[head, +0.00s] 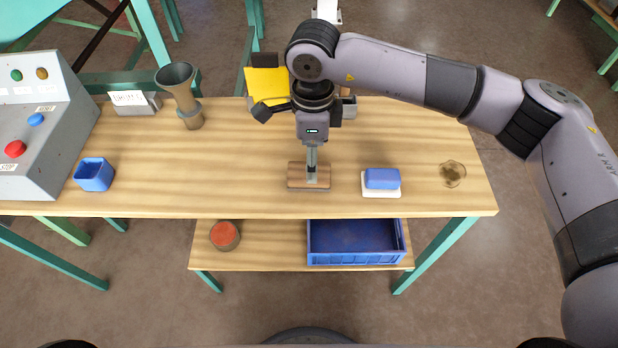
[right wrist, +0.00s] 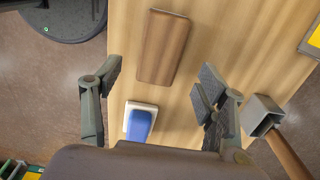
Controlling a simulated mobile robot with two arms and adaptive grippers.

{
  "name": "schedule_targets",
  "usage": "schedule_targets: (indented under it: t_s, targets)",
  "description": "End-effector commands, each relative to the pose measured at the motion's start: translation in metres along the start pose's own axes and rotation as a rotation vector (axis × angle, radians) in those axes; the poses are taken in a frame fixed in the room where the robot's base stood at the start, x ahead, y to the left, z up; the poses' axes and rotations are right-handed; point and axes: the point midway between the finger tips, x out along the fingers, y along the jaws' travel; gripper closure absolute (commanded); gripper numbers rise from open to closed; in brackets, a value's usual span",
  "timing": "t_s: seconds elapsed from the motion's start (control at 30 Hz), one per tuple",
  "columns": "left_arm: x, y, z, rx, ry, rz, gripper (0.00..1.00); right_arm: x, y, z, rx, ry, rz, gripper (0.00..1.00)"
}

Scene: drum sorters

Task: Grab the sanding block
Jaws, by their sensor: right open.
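The sanding block appears to be the brown wooden block with a grey underside (head: 309,176), lying flat on the workbench. It also shows in the right wrist view (right wrist: 163,47), in the upper middle. My right gripper (head: 311,172) points down over it in the head view, its fingers covering part of the block. In the right wrist view my right gripper (right wrist: 160,78) is open and empty, fingers spread to either side. The block lies between and beyond the fingertips there, with no visible contact. My left gripper is not in view.
A blue block on a white base (head: 381,181) sits to the right on the workbench (head: 240,190). A blue cup (head: 94,174), a funnel-topped stand (head: 180,92) and a button console (head: 35,125) stand left. A yellow bin (head: 267,85) is behind my gripper. A blue tray (head: 355,240) is below.

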Motion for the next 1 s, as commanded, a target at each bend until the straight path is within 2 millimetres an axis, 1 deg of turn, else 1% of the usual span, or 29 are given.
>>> schedule_targets:
  t_s: [0.17,0.27,0.4,0.5,0.73,1.0]
  targets:
    - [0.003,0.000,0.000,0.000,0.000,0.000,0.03,0.009,0.000,0.001,0.000,0.000,0.001,0.33]
    - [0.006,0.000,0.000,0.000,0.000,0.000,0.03,0.021,0.001,0.003,0.000,0.000,0.002,0.33]
    - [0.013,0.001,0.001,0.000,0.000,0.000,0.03,0.044,0.001,0.006,0.000,0.001,0.003,0.33]
    - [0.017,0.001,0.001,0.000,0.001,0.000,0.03,0.055,0.001,0.006,0.000,0.000,0.001,0.33]
    - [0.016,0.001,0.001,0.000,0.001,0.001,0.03,0.055,0.000,0.006,0.000,-0.001,0.000,0.33]
    - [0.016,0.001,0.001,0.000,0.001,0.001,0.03,0.055,0.000,0.006,0.000,-0.001,0.000,0.51]
